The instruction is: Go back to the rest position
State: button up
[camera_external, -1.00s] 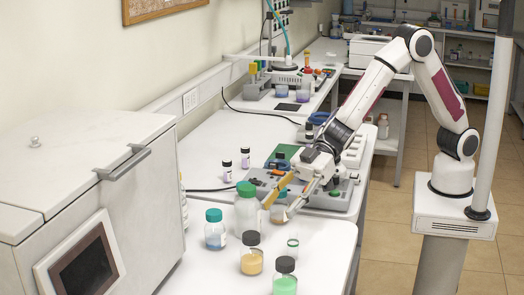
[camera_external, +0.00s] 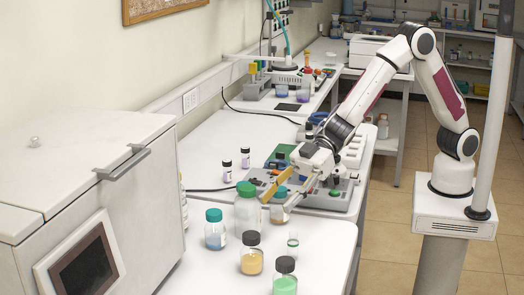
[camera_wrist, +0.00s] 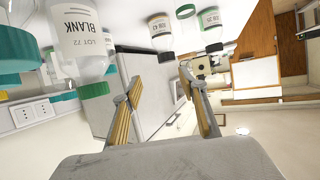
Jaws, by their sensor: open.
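My gripper (camera_external: 267,192) is open above the middle bench, its two yellow-padded fingers spread and pointing toward the lower left. A small bottle with a teal cap (camera_external: 279,211) stands close to the fingers and is partly covered by them; I cannot tell whether they touch. In the wrist view my gripper (camera_wrist: 160,77) shows both fingers apart with nothing between them. There a clear bottle labelled BLANK (camera_wrist: 84,40) with a green cap hangs upside down in the picture, left of the fingers.
A grey device (camera_external: 335,199) lies under my arm. A white cabinet (camera_external: 160,200) stands left.

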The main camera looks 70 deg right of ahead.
jog(key=w+d+r+m+t+h, duration=0.2)
jog(key=d+r, duration=0.1)
jog(key=d, duration=0.5)
jog(key=w+d+r+m+t+h, duration=0.1)
jog(key=w+d+r+m+h, duration=0.15)
jog(key=d, duration=0.65)
jog(key=w+d+r+m+t+h, duration=0.15)
jog(key=d+r, duration=0.25)
jog(key=d, duration=0.4)
jog(key=s+d+r+m+h, duration=0.1)
jog(key=s+d+m+h, duration=0.2)
jog(key=d, duration=0.5)
jog(key=s+d+r+h, duration=0.1)
jog(key=s+d+h, duration=0.1)
jog(key=s+d, duration=0.5)
jog(key=s+d+f+m+g, duration=0.2)
jog(key=s+d, duration=0.3)
jog(key=s, duration=0.5)
jog(key=s+d+f+m+g+h, duration=0.1)
jog(key=s+d+f+g, duration=0.1)
jog(key=s+d, duration=0.4)
jog(key=s, duration=0.4)
jog(key=shift+d+f+m, duration=0.2)
jog(key=shift+f+m, duration=0.05)
jog(key=shift+m, duration=0.15)
